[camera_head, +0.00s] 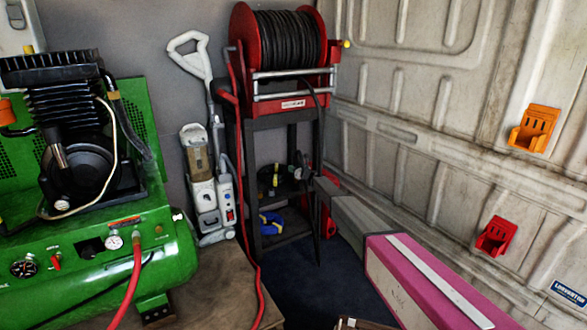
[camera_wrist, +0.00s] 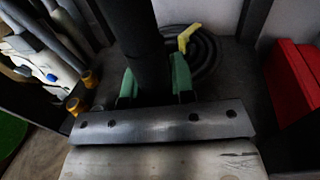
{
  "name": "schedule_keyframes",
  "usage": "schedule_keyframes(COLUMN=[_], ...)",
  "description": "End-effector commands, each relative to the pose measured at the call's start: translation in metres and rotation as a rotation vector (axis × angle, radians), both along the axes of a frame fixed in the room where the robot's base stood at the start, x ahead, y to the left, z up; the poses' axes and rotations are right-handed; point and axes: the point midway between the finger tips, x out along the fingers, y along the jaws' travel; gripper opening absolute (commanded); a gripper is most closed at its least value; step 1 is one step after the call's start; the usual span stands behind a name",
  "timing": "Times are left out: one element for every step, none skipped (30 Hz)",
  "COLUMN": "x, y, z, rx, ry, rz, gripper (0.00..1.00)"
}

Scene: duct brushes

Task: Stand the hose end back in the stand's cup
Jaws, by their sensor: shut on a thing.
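My gripper (camera_wrist: 153,88) is shut on a thick black hose end (camera_wrist: 146,40), with one green finger pad on each side of it. The hose end runs up out of the top of the wrist view. In the head view my arm reaches in from the lower right, and a thin black hose (camera_head: 318,235) hangs roughly upright beside its far end. The dark stand (camera_head: 249,185) with shelves is just left of there, under a red reel. I cannot make out the stand's cup in either view. The jaws are too small and dark to tell in the head view.
The red hose reel (camera_head: 242,45) tops the stand. A white and grey vacuum cleaner (camera_head: 206,195) stands left of it, and a green compressor (camera_head: 150,255) fills the left. The ribbed wall (camera_head: 420,130) bounds the right. A coiled dark hose (camera_wrist: 208,62) lies behind my fingers.

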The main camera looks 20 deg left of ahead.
Motion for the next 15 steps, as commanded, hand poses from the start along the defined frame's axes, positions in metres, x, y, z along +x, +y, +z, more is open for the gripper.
schedule_keyframes(x=[0.0, 0.0, 0.0, 0.0, 0.0, 0.0, 0.0, 0.0, 0.0, 0.0, 0.0, 0.0, 0.0, 0.0, 0.0], y=[0.0, 0.0, 0.0, 0.0, 0.0, 0.0, 0.0, 0.0, 0.0, 0.0, 0.0, 0.0, 0.0, 0.0, 0.0], z=[-0.002, -0.003, -0.004, -0.005, -0.006, -0.007, -0.008, -0.009, -0.011, -0.012, -0.013, -0.014, -0.015, -0.016, -0.017], rx=[0.001, 0.001, 0.001, 0.001, 0.001, 0.001, 0.001, 0.001, 0.001, 0.001, 0.001, 0.001, 0.001, 0.001, 0.001], ry=[0.0, 0.0, 0.0, 0.0, 0.0, 0.0, 0.0, 0.0, 0.0, 0.0, 0.0, 0.0, 0.0, 0.0, 0.0], rz=[0.0, 0.0, 0.0, 0.0, 0.0, 0.0, 0.0, 0.0, 0.0, 0.0, 0.0, 0.0, 0.0, 0.0, 0.0], gripper=[0.0, 0.0, 0.0, 0.0, 0.0, 0.0, 0.0, 0.0, 0.0, 0.0, 0.0, 0.0, 0.0, 0.0, 0.0])
